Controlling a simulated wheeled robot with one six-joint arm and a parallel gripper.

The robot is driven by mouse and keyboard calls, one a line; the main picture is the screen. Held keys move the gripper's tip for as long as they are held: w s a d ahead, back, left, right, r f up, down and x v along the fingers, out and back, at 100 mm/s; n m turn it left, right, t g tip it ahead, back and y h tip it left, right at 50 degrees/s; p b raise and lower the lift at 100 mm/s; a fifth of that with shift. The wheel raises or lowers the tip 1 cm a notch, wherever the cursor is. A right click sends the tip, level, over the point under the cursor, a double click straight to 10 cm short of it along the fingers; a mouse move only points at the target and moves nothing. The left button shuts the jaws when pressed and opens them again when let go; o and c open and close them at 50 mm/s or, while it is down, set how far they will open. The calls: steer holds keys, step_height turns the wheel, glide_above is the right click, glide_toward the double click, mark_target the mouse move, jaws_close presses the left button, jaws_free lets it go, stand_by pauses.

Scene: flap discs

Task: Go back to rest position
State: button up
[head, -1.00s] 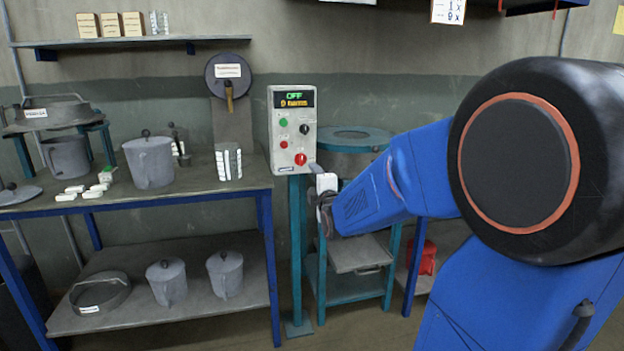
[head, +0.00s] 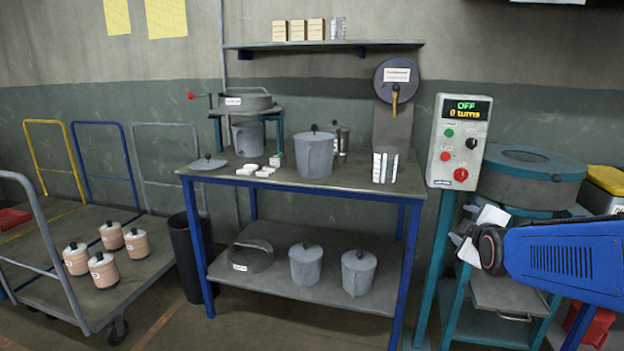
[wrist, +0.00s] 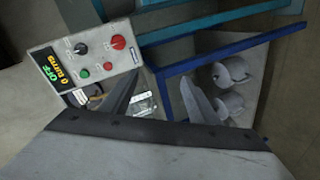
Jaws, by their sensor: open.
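My gripper (head: 468,240) is at the right of the head view, in front of the teal stand and below the control box. Its pale fingers are apart and hold nothing. In the wrist view the two grey fingers (wrist: 160,100) are spread, with only the bench area behind them. The control box (head: 460,141) reads OFF and 0 turns; it also shows at the upper left of the wrist view (wrist: 88,62). The gripper is apart from the box. My blue forearm reaches in from the right edge.
A blue-legged workbench (head: 345,181) with a grey lidded pot (head: 314,154) and white blocks stands left of the box. A round grey drum (head: 530,178) sits on the teal stand behind my gripper. A cart (head: 50,262) with several canisters is at left. Floor before the bench is clear.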

steer(key=s+a+f+m+g+y, duration=0.1)
steer(key=s+a+f+m+g, duration=0.2)
steer(key=s, duration=0.7)
steer(key=s+a+f+m+g+y, duration=0.1)
steer(key=s+a+f+m+g, duration=0.2)
steer(key=s, duration=0.7)
steer(key=s+a+f+m+g+y, duration=0.1)
steer(key=s+a+f+m+g, duration=0.2)
steer(key=s, duration=0.7)
steer(key=shift+a+f+m, duration=0.55)
steer(key=shift+a+m, duration=0.45)
